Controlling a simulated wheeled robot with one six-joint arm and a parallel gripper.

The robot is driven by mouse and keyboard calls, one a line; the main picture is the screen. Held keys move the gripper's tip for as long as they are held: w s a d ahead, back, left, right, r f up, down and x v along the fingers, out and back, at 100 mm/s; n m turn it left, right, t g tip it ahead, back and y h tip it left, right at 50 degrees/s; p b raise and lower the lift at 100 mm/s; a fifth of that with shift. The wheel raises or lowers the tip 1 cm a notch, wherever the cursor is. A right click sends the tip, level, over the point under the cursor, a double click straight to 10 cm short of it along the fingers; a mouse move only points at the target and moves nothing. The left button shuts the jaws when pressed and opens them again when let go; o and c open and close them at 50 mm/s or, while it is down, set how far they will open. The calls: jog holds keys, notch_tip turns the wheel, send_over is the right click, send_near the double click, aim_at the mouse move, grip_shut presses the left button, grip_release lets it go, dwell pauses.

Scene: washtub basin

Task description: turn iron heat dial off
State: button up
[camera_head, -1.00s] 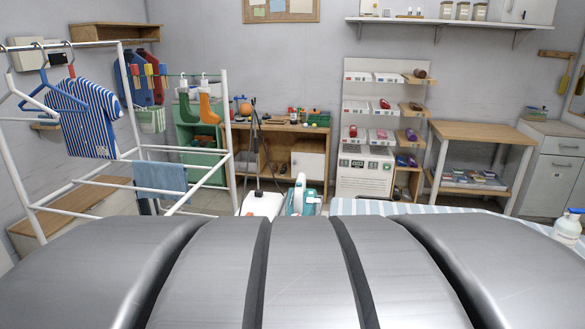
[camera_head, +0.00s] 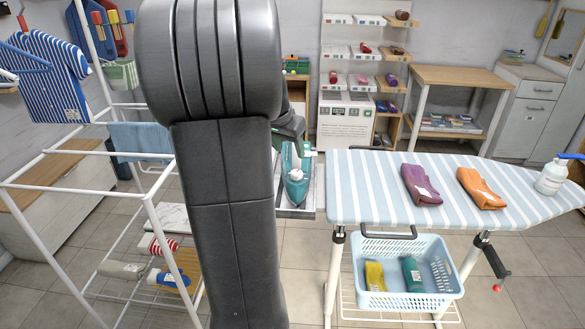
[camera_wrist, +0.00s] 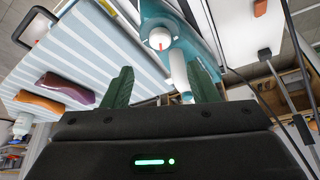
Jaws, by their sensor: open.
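A teal iron (camera_head: 297,190) rests on a metal tray at the left end of the ironing board. Its white round dial (camera_head: 297,175) shows on top. In the wrist view the teal iron (camera_wrist: 205,38) is beyond my fingers, and the white dial (camera_wrist: 159,39) with a red mark is above the gap between them. My gripper (camera_wrist: 161,85) has two green fingers spread apart with nothing held. The right finger looks close to a white part of the iron; I cannot tell if they touch. In the head view my arm hides part of the gripper.
The striped ironing board (camera_head: 350,190) bears a purple cloth (camera_head: 420,184), an orange cloth (camera_head: 480,188) and a spray bottle (camera_head: 551,177). A blue basket (camera_head: 407,245) sits below. A white drying rack (camera_head: 165,240) stands left. A cord shows right in the wrist view.

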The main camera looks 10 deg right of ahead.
aim_at(296, 172)
jog(key=x, duration=1)
jog(key=shift+f, duration=0.2)
jog(key=c, duration=1)
